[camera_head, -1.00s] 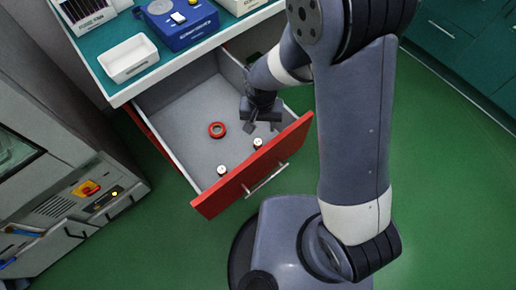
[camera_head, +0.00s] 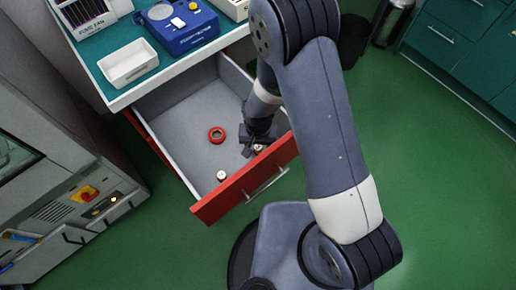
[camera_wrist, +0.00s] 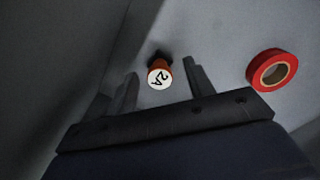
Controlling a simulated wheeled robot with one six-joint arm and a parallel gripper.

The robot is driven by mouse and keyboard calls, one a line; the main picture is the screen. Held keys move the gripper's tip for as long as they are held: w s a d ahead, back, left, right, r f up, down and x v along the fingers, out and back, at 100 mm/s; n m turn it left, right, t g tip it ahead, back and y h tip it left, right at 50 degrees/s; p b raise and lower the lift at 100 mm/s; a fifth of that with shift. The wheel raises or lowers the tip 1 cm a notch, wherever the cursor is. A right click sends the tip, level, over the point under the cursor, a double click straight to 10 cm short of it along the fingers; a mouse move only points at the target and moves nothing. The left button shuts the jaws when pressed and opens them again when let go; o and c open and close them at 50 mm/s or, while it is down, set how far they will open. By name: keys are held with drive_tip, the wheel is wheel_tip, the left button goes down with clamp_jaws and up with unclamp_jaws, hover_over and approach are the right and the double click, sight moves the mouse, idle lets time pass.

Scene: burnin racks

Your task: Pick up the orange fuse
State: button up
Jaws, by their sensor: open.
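The orange fuse (camera_wrist: 159,75) stands in the open drawer, its white top marked "2A" facing the wrist camera. In the head view its pale top (camera_head: 258,148) shows close to the drawer front. My gripper (camera_head: 254,146) is inside the drawer, pointing down and open.
A red tape roll (camera_head: 217,135) lies on the drawer floor, left of my gripper. Another white-topped fuse (camera_head: 222,175) stands near the front left corner. The red drawer front (camera_head: 240,182) and grey side walls enclose the space. A white tray (camera_head: 128,63) and blue device (camera_head: 182,25) sit on the counter.

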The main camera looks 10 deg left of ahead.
drive_tip(key=shift+f, duration=0.6)
drive_tip(key=c, duration=1)
drive_tip(key=shift+c, duration=0.2)
drive_tip(key=shift+r, duration=0.2)
